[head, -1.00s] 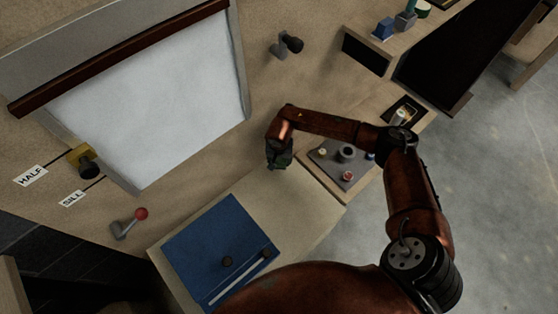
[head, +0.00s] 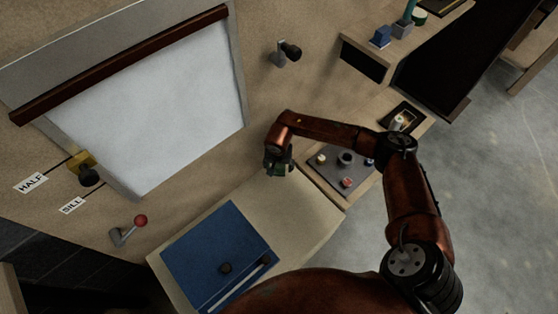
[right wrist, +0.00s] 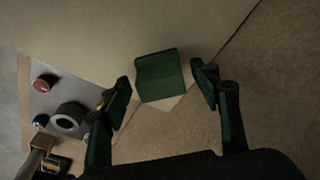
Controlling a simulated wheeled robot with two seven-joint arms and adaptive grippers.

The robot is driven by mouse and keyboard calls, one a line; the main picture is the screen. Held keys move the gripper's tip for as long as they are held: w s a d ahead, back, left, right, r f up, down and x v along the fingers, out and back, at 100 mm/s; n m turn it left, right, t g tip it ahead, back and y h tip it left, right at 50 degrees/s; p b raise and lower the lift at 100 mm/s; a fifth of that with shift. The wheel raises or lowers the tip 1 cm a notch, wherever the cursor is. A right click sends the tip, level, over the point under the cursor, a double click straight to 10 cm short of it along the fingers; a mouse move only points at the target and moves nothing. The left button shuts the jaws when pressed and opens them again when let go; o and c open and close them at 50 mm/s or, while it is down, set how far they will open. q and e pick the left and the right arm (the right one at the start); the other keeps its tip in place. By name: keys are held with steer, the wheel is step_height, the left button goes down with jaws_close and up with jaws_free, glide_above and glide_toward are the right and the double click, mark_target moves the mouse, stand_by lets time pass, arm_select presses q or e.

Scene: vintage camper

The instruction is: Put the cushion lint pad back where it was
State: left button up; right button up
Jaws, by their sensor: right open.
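A green block-like pad (right wrist: 159,72), which looks like the lint pad, shows in the right wrist view on or just above the beige surface. My right gripper (right wrist: 164,82) is open, with one green finger on each side of the pad and a visible gap to both. In the head view my right gripper (head: 279,167) is over the back edge of the pale bench top (head: 292,205), near the wall. I cannot make out the pad apart from the green fingers there. My left gripper is not in view.
A grey tray (head: 327,176) with several small round items lies right of the gripper. A blue mat (head: 205,250) with a dark knob and a pale bar lies at the front left. A red-tipped lever (head: 128,231) and a black-knobbed fitting (head: 287,52) stick out from the wall.

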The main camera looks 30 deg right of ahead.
mark_target(279, 173)
arm_select(q)
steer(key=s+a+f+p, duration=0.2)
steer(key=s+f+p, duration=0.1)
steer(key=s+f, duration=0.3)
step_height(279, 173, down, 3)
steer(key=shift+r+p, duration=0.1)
steer(key=shift+p, duration=0.2)
arm_select(e)
step_height(279, 173, up, 11)
steer(key=s+a, duration=0.1)
steer(key=shift+s, duration=0.15)
steer(key=shift+r, duration=0.1)
